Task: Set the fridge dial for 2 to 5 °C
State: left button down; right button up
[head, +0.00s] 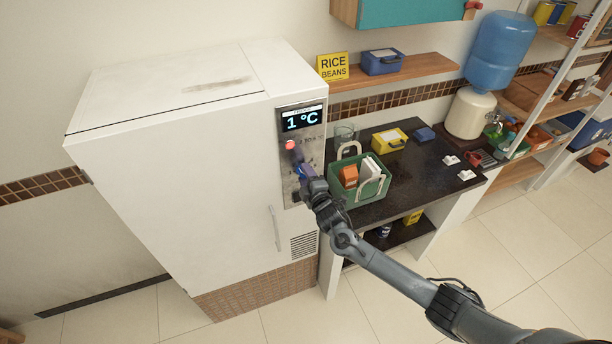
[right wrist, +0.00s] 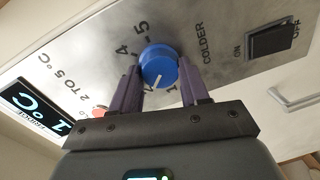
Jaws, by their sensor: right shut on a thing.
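The white fridge (head: 180,160) stands at the left, with a metal control panel (head: 312,140) on its front. The panel's display (head: 303,118) reads 1 °C and also shows in the right wrist view (right wrist: 35,108). A red lamp (head: 291,145) below it is lit. My right gripper (head: 303,172) is at the panel, its purple fingers shut on the blue dial (right wrist: 158,68) from both sides. The dial's white mark points toward the gripper's palm; the nearby numbers are partly hidden by the fingers. "2 TO 5 °C" and "COLDER" are printed on the panel. My left gripper is not in view.
A black ON/OFF rocker switch (right wrist: 272,40) sits on the panel beside the dial. The fridge handle (head: 274,228) is below the panel. A dark counter (head: 415,185) right of the fridge bears a green basket (head: 345,203) and a yellow box (head: 390,140).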

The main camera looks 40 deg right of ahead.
dwell(0.4)
jog(key=o, duration=1.1)
jog(key=shift+c, duration=0.2)
jog(key=b+v, duration=0.1)
jog(key=v, duration=0.9)
jog(key=shift+s, duration=0.45)
jog(key=shift+a, duration=0.1)
